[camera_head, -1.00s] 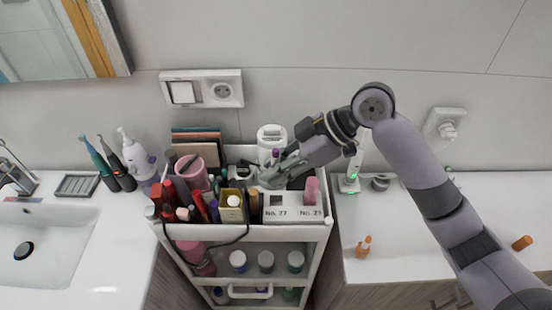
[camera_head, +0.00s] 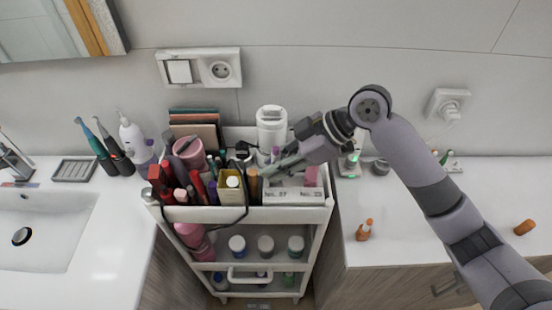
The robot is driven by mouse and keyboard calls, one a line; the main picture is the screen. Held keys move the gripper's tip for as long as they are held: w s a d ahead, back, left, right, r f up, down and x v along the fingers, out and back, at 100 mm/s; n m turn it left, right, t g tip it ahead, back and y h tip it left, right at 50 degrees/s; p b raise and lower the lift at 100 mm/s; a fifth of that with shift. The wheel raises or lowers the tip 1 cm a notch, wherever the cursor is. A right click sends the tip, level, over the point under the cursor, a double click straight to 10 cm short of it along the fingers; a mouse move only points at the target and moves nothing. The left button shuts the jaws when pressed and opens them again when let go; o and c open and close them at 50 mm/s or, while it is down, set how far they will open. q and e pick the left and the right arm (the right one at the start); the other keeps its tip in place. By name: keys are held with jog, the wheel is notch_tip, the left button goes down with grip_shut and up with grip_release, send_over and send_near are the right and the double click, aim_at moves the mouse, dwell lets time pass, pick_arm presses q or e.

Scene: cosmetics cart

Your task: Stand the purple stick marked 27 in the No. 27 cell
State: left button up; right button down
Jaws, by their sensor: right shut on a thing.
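The white holder block (camera_head: 293,197) with printed cell labels stands at the front right of the cart's top tray. Its left label appears to read No. 27 and its right one No. 23, both small and blurred. A pink stick (camera_head: 311,176) stands at the right cell. My right gripper (camera_head: 278,167) reaches in from the right, over the back of the block near the left cell. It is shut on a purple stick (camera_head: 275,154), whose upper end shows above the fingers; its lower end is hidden. The opening of the left cell is largely hidden. My left gripper is not in view.
The cart tray (camera_head: 182,214) is crowded left of the block: a yellow box (camera_head: 231,190), a pink cup (camera_head: 189,152) and red sticks. A white cylinder (camera_head: 271,127) stands behind the gripper. The right counter (camera_head: 395,225) is mostly clear, with an orange bottle (camera_head: 364,230).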

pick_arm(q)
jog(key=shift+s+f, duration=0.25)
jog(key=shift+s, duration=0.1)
pick_arm(e)
jog(key=shift+f, duration=0.35)
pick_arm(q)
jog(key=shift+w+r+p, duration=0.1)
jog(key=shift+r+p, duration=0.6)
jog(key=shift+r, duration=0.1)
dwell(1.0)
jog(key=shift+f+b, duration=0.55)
pick_arm(e)
jog(key=shift+f, duration=0.95)
jog(key=c, duration=1.3)
grip_release()
jog(key=shift+f, duration=0.1)
jog(key=shift+s, duration=0.1)
jog(key=v, duration=1.2)
